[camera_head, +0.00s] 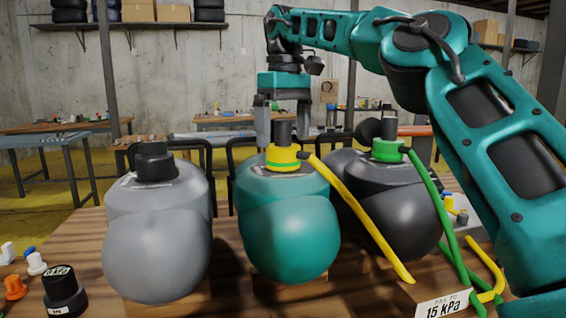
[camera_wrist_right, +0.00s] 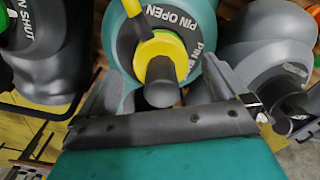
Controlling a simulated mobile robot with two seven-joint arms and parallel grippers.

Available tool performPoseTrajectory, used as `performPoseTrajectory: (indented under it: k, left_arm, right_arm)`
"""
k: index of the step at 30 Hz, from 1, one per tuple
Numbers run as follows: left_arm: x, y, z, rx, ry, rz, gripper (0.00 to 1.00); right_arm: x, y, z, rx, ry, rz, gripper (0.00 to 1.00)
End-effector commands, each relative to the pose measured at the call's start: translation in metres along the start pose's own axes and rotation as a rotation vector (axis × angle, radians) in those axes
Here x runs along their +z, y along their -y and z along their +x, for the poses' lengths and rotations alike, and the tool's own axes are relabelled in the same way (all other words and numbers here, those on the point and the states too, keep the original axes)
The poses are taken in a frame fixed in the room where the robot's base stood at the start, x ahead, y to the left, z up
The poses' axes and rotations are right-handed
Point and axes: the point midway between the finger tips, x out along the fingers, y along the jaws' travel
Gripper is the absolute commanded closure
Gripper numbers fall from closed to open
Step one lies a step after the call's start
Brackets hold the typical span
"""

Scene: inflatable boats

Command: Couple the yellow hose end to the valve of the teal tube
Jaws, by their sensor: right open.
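The teal tube (camera_head: 283,230) stands in the middle of the wooden table. The yellow hose end (camera_head: 283,157) sits at the valve on its top, with a dark cylinder (camera_head: 283,131) rising from it; whether it is locked cannot be told. In the right wrist view the yellow hose end (camera_wrist_right: 165,45) lies beside the words "PIN OPEN". Its yellow hose (camera_head: 360,220) runs down to the right across the black tube. My right gripper (camera_head: 284,130) is open, pointing down, its fingers on either side of the dark cylinder with gaps. My left gripper is not in view.
A grey tube (camera_head: 157,235) with a black valve (camera_head: 155,162) stands left. A black tube (camera_head: 390,205) with a green hose end (camera_head: 388,150) stands right; its collar reads "PIN SHUT". A "15 kPa" sign (camera_head: 442,306) and a black gauge (camera_head: 63,291) lie at the front.

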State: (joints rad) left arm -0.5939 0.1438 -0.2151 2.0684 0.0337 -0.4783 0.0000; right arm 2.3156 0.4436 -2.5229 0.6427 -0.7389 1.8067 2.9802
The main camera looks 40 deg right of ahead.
Motion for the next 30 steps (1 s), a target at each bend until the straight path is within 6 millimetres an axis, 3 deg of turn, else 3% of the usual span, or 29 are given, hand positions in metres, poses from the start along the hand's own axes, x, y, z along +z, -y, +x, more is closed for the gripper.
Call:
performPoseTrajectory:
  k: [1,6,12,19,30]
  left_arm:
    - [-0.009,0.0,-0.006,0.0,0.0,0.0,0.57]
    - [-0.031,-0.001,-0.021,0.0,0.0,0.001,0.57]
    - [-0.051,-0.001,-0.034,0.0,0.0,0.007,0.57]
    - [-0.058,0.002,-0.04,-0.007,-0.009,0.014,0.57]
    - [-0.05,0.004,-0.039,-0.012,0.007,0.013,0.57]
  right_arm:
    - [-0.001,0.0,-0.017,0.0,-0.004,0.0,0.0]
    - [-0.001,0.0,-0.059,0.001,-0.003,0.002,0.0]
    - [0.0,0.0,-0.093,0.001,-0.003,0.002,0.0]
    - [0.0,0.0,-0.109,0.001,-0.003,0.001,0.0]
    - [0.0,0.0,-0.109,0.001,-0.003,0.001,0.0]
